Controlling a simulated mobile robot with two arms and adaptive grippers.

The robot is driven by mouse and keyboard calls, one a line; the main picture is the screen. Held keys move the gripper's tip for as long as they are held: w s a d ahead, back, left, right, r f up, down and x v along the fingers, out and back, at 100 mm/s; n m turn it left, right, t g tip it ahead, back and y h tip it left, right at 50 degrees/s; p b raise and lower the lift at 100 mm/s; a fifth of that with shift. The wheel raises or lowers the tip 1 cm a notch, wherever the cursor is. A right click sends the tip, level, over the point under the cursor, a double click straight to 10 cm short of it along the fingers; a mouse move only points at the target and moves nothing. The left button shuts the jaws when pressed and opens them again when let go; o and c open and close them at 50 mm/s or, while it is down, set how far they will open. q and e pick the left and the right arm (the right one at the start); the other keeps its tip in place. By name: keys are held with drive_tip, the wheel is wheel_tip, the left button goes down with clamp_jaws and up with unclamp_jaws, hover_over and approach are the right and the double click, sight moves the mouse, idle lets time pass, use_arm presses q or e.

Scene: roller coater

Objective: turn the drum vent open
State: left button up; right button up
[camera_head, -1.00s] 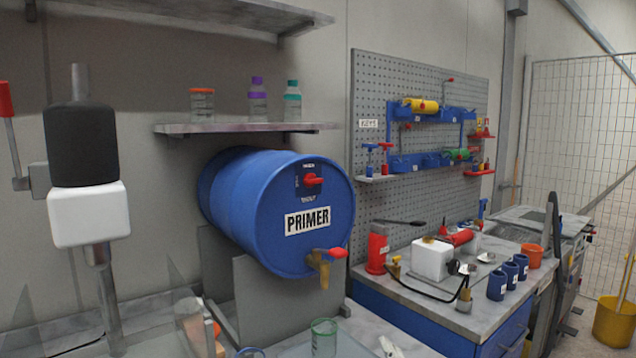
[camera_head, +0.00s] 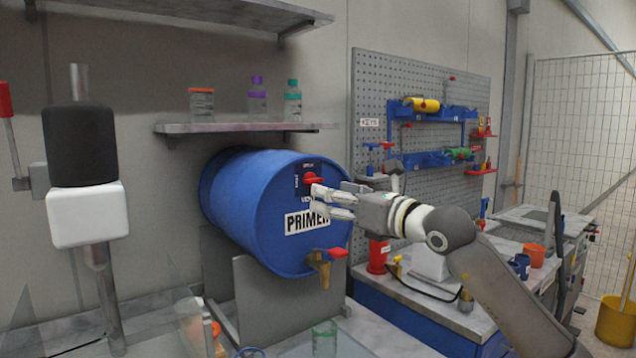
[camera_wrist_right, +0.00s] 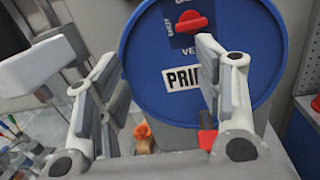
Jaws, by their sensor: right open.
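The blue drum (camera_head: 262,205) lies on its side in a grey cradle, its round end facing right and toward me. The red vent handle (camera_head: 313,179) sits on a dark plate near the top of that end, above the PRIMER label; it also shows in the right wrist view (camera_wrist_right: 192,22). Its grip looks crosswise. My right gripper (camera_head: 316,202) is open and empty in front of the drum end, just below the vent handle, and hides part of the label. In the right wrist view the fingers (camera_wrist_right: 150,80) are spread apart. My left gripper is not in view.
A brass tap with a red handle (camera_head: 337,253) juts from the lower drum end, below my right gripper. A shelf with bottles (camera_head: 225,128) hangs above the drum. The bench (camera_head: 430,290) at right holds a red tool, a white block and cups.

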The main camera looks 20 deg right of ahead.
sight(316, 181)
drive_tip(key=shift+h, duration=0.9)
drive_tip(key=w+p, duration=0.1)
drive_tip(key=w, duration=0.2)
drive_tip(key=w+r+p, duration=0.1)
drive_tip(key=w, duration=0.2)
drive_tip(key=w+p, duration=0.2)
drive_tip(key=w, duration=0.1)
drive_tip(key=shift+w+r, duration=0.25)
drive_tip(key=shift+w+a+f+p, duration=0.1)
drive_tip(key=shift+w+p, duration=0.1)
drive_tip(key=shift+w, duration=0.15)
drive_tip(key=shift+w+a+p, duration=0.1)
drive_tip(key=shift+w+p, duration=0.05)
drive_tip(key=shift+w, duration=0.2)
